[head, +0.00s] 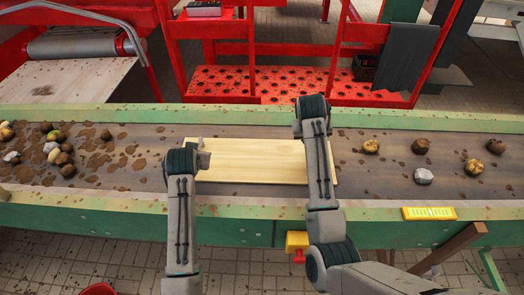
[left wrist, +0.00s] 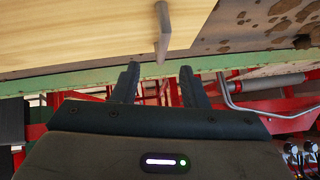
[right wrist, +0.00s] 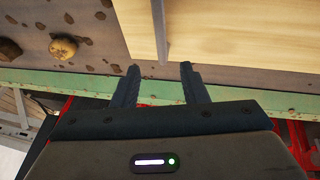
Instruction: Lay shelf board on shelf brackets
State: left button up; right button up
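The shelf board (head: 250,160) is a pale wooden plank lying level over the brown conveyor belt. It fills the top of the left wrist view (left wrist: 70,30) and of the right wrist view (right wrist: 215,30). A narrow grey bar, perhaps a shelf bracket, crosses the board in the left wrist view (left wrist: 164,35); another shows in the right wrist view (right wrist: 159,30). What they attach to is out of view. My left gripper (left wrist: 158,80) and right gripper (right wrist: 158,80) are open and empty, their fingertips close to the bars' ends. In the head view my arms hide parts of the board.
Potatoes and stones (head: 423,176) lie on the belt to the right, with several more at the far left (head: 52,150). Green rails (head: 440,122) edge the belt. Red machine framing (head: 270,85) stands behind. A yellow strip (head: 429,213) sits on the near rail.

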pick_arm(q)
jog(key=x, duration=1)
jog(key=shift+a+f, duration=0.15)
jog(key=shift+a, duration=0.1)
pick_arm(e)
jog(key=x, duration=1)
jog(key=shift+s+f, duration=0.1)
jog(key=shift+s, duration=0.1)
pick_arm(q)
jog(key=shift+s, duration=0.1)
pick_arm(e)
jog(key=shift+a, duration=0.1)
jog(key=shift+s, duration=0.1)
pick_arm(q)
grip_shut()
pick_arm(e)
grip_shut()
